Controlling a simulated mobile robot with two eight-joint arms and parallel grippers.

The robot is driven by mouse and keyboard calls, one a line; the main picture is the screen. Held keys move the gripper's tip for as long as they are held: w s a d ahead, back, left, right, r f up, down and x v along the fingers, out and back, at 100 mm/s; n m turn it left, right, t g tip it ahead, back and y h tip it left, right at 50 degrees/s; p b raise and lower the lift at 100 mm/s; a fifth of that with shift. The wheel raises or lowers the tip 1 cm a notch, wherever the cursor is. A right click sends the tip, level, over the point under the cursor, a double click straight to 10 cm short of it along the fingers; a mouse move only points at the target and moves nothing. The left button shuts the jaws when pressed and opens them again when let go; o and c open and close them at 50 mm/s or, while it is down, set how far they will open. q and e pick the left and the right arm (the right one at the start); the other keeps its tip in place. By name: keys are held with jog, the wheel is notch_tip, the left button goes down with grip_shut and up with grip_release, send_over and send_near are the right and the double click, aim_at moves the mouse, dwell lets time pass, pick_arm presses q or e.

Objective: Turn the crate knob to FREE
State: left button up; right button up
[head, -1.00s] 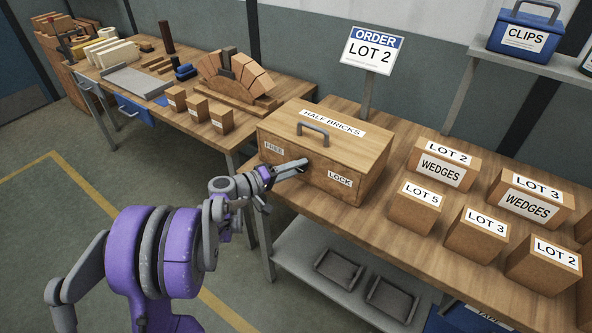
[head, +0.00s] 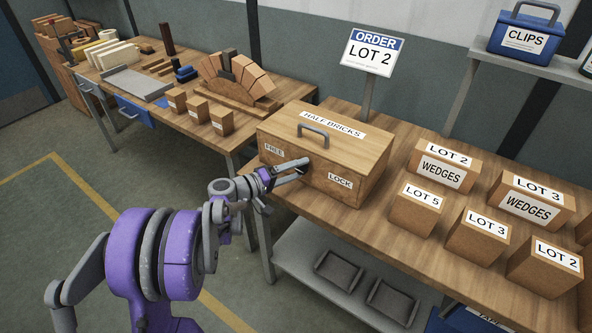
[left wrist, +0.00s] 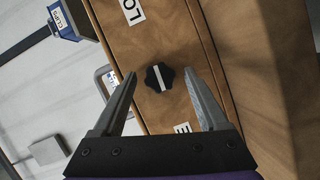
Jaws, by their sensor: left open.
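The wooden crate (head: 330,165) labelled HALF BRICKS stands on the table, with a FREE label at the left of its front and a LOCK label at the right. In the left wrist view the dark lobed knob (left wrist: 159,78) has a white line that runs roughly along the LOCK–FREE direction; I cannot tell which end is the pointer. My left gripper (head: 304,168) is open in front of the crate's front face. In the left wrist view its fingertips (left wrist: 160,74) are on either side of the knob, with gaps visible. In the head view the gripper mostly hides the knob. My right gripper is not in view.
A grey handle (head: 313,135) is on the crate's lid. Several labelled boxes, including LOT 5 (head: 415,212), stand to the right. A brick arch (head: 238,82) and small blocks are on the left table. An ORDER LOT 2 sign (head: 371,51) stands behind.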

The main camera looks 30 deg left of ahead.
pick_arm(q)
jog(key=v, duration=1.1)
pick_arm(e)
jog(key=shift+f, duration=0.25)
pick_arm(q)
jog(key=s+d+f+m+g+p, duration=0.1)
jog(key=s+d+m+g, duration=0.15)
jog(key=d, duration=0.55)
jog(key=s+d+f+m+g+p, duration=0.15)
jog(key=d+g, duration=0.25)
jog(key=d, duration=0.4)
jog(key=s+d+m+g+y+p, duration=0.3)
jog(key=s+y, duration=0.4)
jog(key=s, duration=0.8)
jog(key=shift+d+m, duration=0.7)
jog(key=shift+m, duration=0.5)
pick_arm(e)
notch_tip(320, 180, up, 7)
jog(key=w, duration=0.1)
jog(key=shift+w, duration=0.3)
pick_arm(q)
jog(key=shift+r, duration=0.15)
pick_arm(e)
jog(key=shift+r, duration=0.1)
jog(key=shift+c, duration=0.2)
